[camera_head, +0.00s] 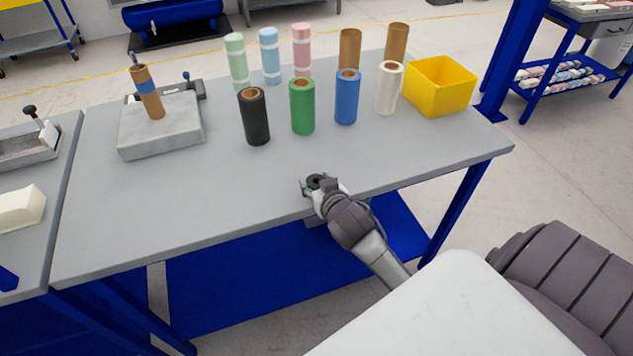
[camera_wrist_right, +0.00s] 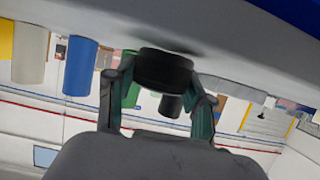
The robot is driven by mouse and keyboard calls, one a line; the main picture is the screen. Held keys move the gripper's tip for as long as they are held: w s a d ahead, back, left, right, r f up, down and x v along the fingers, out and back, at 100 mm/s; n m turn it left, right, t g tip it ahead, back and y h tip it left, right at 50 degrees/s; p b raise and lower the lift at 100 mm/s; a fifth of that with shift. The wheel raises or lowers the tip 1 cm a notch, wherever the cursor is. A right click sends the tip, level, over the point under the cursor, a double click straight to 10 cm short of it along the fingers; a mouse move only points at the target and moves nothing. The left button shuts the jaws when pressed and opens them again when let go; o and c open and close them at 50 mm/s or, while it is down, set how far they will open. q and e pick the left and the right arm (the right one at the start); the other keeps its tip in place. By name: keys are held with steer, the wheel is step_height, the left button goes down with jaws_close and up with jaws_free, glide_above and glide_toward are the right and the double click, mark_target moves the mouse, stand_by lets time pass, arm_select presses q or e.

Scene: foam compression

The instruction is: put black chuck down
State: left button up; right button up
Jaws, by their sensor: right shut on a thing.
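The black chuck (camera_head: 316,180) is a small dark ring-shaped piece near the front edge of the grey table (camera_head: 230,190). My right gripper (camera_head: 319,185) is shut on it, with one finger on each side. In the right wrist view, which is upside down, the black chuck (camera_wrist_right: 165,69) sits between the fingertips of my right gripper (camera_wrist_right: 160,88). Its face is at or just above the tabletop (camera_wrist_right: 120,28), over a dark shadow; I cannot tell whether it touches. My left gripper is not in view.
Black (camera_head: 255,116), green (camera_head: 302,106), blue (camera_head: 346,97) and white (camera_head: 388,88) rolls stand behind the gripper, with more rolls farther back. A yellow bin (camera_head: 440,86) is at the right. A grey block fixture (camera_head: 162,125) is at the left. The table's front middle is clear.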

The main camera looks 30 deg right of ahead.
steer(key=shift+f, duration=0.2)
steer(key=o, duration=1.2)
steer(key=shift+f, duration=0.1)
steer(key=shift+r, duration=0.2)
steer(key=shift+b+v, duration=0.7)
steer(key=shift+v, duration=5.3)
